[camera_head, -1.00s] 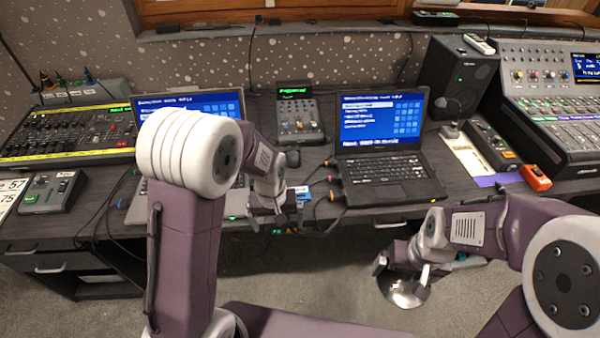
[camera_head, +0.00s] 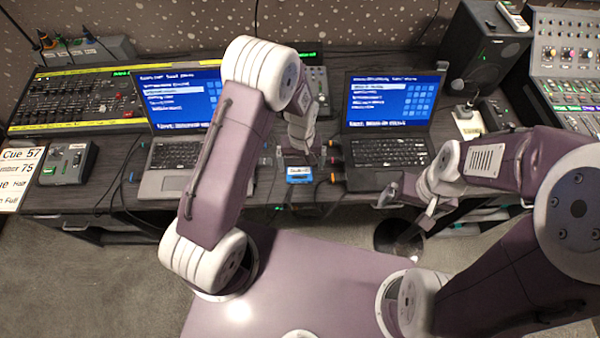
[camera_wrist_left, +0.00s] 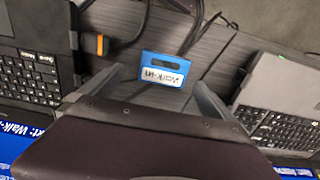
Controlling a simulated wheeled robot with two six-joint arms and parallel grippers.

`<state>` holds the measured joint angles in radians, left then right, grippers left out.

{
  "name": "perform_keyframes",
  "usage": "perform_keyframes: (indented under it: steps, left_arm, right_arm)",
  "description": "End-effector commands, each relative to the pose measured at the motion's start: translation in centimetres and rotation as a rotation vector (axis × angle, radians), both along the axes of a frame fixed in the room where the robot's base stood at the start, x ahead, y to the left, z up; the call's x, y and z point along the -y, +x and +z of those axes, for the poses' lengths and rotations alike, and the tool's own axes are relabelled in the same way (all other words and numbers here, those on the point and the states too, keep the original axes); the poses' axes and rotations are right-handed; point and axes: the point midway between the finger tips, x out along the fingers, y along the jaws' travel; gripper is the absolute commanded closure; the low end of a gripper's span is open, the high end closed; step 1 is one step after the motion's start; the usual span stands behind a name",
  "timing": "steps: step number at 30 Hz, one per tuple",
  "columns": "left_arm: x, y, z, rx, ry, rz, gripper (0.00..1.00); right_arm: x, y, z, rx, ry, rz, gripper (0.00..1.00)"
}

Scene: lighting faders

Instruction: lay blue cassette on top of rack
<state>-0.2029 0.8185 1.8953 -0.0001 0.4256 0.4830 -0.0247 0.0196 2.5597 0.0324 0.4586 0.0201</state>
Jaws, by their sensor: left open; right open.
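The blue cassette (camera_head: 299,175) with a white label lies on the dark desk near its front edge, between the two laptops. It also shows in the left wrist view (camera_wrist_left: 163,70), label up. My left gripper (camera_head: 301,157) is open and empty, just behind the cassette in the head view. In the left wrist view its fingers reach to either side of the cassette's near edge, without a visible grip. My right gripper (camera_head: 405,208) is open and empty at the desk's front edge, right of the cassette. I cannot pick out a rack with certainty.
A grey laptop (camera_head: 172,156) stands left of the cassette and a black laptop (camera_head: 390,152) right of it. Cables (camera_wrist_left: 190,30) run beside the cassette. A mixer (camera_head: 75,100) and a small control box (camera_head: 68,163) stand at left, a speaker (camera_head: 482,50) at back right.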

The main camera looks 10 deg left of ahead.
Motion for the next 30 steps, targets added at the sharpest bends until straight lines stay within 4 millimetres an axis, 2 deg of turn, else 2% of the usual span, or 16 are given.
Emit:
perform_keyframes:
  steps: [3, 7, 15, 22, 30]
  left_arm:
    - [-0.5, -0.2, -2.2, -0.008, 0.001, 0.001, 0.00]
    - [-0.5, -0.1, -4.1, -0.004, 0.001, 0.000, 0.00]
    - [-0.5, 0.0, -4.6, -0.002, 0.000, 0.000, 0.00]
    - [-0.5, 0.0, -4.5, -0.002, 0.000, 0.000, 0.63]
    - [-0.5, 0.0, -4.3, -0.001, 0.001, 0.000, 0.64]
  right_arm:
    - [0.0, 0.0, 0.4, 0.000, 0.000, 0.000, 0.01]
    - [0.0, 0.0, 0.3, 0.000, 0.000, 0.000, 0.01]
    - [0.0, 0.0, 0.3, 0.000, 0.000, 0.000, 0.01]
    - [0.0, 0.0, 0.3, 0.000, 0.000, 0.000, 0.01]
    - [0.0, 0.0, 0.3, 0.000, 0.000, 0.000, 0.01]
